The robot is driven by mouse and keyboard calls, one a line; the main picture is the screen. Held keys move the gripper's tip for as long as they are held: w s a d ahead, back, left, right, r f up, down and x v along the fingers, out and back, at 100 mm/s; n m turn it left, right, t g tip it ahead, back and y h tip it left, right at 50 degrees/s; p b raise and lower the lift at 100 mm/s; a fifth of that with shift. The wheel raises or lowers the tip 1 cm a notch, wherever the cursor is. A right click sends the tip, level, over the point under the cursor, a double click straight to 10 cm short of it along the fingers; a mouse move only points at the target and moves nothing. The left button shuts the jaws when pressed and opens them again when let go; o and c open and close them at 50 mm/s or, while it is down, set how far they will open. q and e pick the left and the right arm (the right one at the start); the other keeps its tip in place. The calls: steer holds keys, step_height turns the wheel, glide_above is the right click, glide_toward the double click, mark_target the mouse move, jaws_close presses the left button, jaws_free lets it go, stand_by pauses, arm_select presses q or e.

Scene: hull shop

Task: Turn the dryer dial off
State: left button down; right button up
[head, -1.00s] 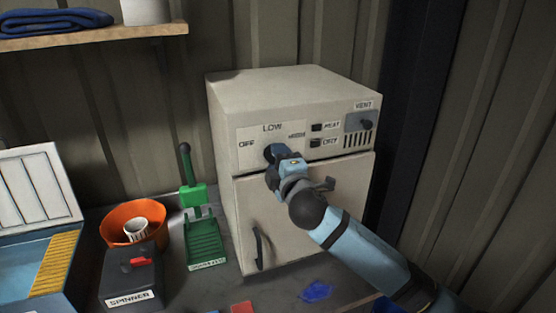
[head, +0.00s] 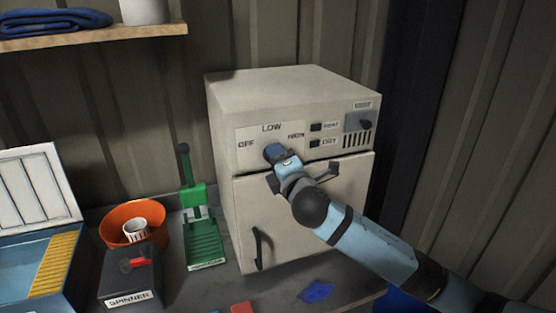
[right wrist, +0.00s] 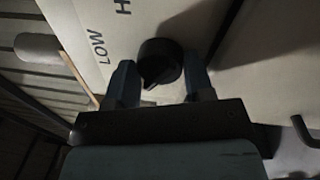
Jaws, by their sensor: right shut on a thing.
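The dryer (head: 292,88) is a cream box with a door and a top control panel marked OFF, LOW and HIGH. Its black round dial (right wrist: 160,60) shows between the two fingers in the right wrist view, with the LOW label above left of it. My right gripper (head: 274,152) is at the dial and shut on it; it also shows in the right wrist view (right wrist: 161,82). In the head view the gripper hides most of the dial. I cannot tell which label the dial points to. My left gripper is not in view.
A black door handle (head: 262,247) is below.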

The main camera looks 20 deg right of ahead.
steer(key=o, duration=0.9)
steer(key=s+b, duration=0.1)
steer(key=s, duration=0.3)
steer(key=s+f+b, duration=0.1)
steer(key=s, duration=0.4)
steer(key=s+d+b, duration=0.1)
steer(key=s, duration=0.3)
steer(key=shift+s+d+f+b, duration=0.1)
steer(key=shift+s+f+b, duration=0.05)
steer(key=shift+s+b, duration=0.2)
